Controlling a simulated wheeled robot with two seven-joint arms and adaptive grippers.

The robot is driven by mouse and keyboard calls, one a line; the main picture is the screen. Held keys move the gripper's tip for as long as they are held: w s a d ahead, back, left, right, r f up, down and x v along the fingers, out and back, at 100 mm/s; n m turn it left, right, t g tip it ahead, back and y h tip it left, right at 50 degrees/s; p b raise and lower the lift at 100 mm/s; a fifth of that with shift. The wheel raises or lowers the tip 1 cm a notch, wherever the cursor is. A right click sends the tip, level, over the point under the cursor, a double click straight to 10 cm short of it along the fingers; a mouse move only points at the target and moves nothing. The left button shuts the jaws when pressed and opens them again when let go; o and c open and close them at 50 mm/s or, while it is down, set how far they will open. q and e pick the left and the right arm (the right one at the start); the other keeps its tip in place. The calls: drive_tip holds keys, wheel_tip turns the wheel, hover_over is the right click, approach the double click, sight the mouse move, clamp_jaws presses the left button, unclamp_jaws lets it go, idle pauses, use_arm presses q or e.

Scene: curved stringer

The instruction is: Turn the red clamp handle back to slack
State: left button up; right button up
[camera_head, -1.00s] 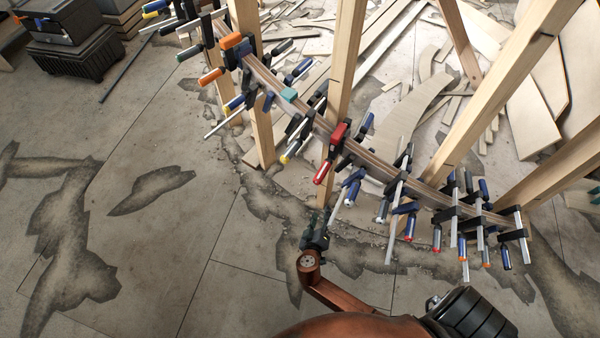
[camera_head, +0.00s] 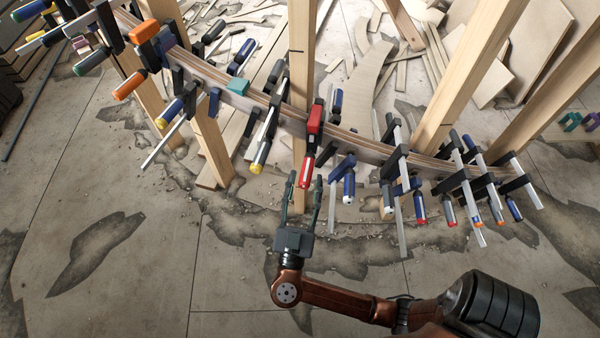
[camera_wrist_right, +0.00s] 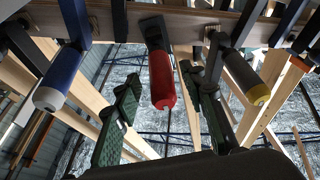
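The red clamp handle (camera_head: 307,171) hangs below the curved wooden stringer (camera_head: 260,97), under a red clamp head (camera_head: 315,118). It also shows in the right wrist view (camera_wrist_right: 161,80), near the middle. My right gripper (camera_head: 304,181) points up at the stringer from below, fingers spread and empty. In the right wrist view its two green-black fingers (camera_wrist_right: 163,98) stand on either side of the handle in the picture. In that view the handle's lower end lies between the fingertips; I see no contact. My left gripper is not in view.
Several other clamps line the stringer, with a yellow-tipped one (camera_head: 263,150) left of the red handle and a blue one (camera_head: 348,185) right of it. A wooden post (camera_head: 301,60) stands behind. The concrete floor (camera_head: 150,270) at left is clear.

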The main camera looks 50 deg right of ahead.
drive_tip(key=shift+x, duration=1.3)
drive_tip(key=shift+c, duration=0.4)
clamp_jaws()
